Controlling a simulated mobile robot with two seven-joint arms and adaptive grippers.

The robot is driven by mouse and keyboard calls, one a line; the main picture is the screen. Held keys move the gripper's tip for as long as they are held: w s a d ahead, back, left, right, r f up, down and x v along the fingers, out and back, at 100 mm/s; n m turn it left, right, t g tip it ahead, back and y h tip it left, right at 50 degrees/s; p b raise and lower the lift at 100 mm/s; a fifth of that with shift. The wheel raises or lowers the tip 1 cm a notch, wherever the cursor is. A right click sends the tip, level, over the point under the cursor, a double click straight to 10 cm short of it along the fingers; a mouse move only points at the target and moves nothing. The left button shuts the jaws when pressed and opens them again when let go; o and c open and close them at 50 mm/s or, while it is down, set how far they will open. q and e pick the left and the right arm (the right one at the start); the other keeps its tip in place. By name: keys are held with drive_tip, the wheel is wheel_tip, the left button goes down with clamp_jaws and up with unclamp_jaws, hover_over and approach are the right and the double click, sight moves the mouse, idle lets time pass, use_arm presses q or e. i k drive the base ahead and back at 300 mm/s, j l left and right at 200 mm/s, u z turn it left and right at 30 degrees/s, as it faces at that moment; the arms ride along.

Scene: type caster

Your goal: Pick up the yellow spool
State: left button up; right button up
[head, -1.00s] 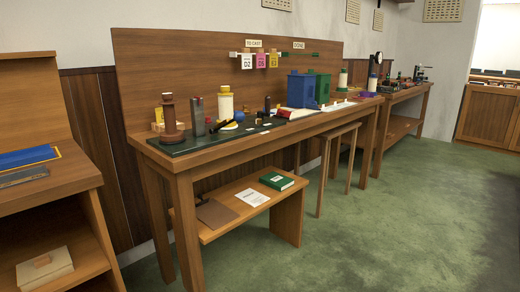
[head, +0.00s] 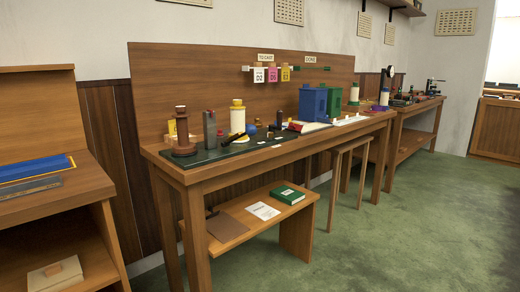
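A pale cylinder with a yellow cap (head: 237,117), possibly the yellow spool, stands upright on the dark green board on the long wooden bench. I cannot tell for sure which is the yellow spool. Neither of my grippers is in view.
A grey block (head: 209,128) stands between the brown spool and nearer cylinder. Blue (head: 312,103) and green (head: 334,100) bins stand to the right. A stool (head: 350,150) is against the bench. Green floor (head: 400,235) is clear in front; a wooden desk (head: 85,185) is at left.

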sight(237, 112)
drive_tip(key=i+l+u, duration=0.15)
drive_tip(key=i, duration=0.3)
drive_tip(key=i+l+u, duration=0.1)
drive_tip(key=i+l, duration=0.15)
drive_tip(key=i, duration=0.2)
drive_tip(key=i+l+u, duration=0.1)
drive_tip(key=l, duration=0.25)
drive_tip(key=i+l+u, duration=0.1)
drive_tip(key=i+l, duration=0.15)
drive_tip(key=i+l+u, duration=0.1)
drive_tip(key=l, duration=0.35)
drive_tip(key=i+l, duration=0.15)
drive_tip(key=l, duration=0.25)
drive_tip(key=i+l+u, duration=0.15)
drive_tip(key=l, duration=0.2)
drive_tip(key=i+l+u, duration=0.1)
drive_tip(key=l, duration=0.3)
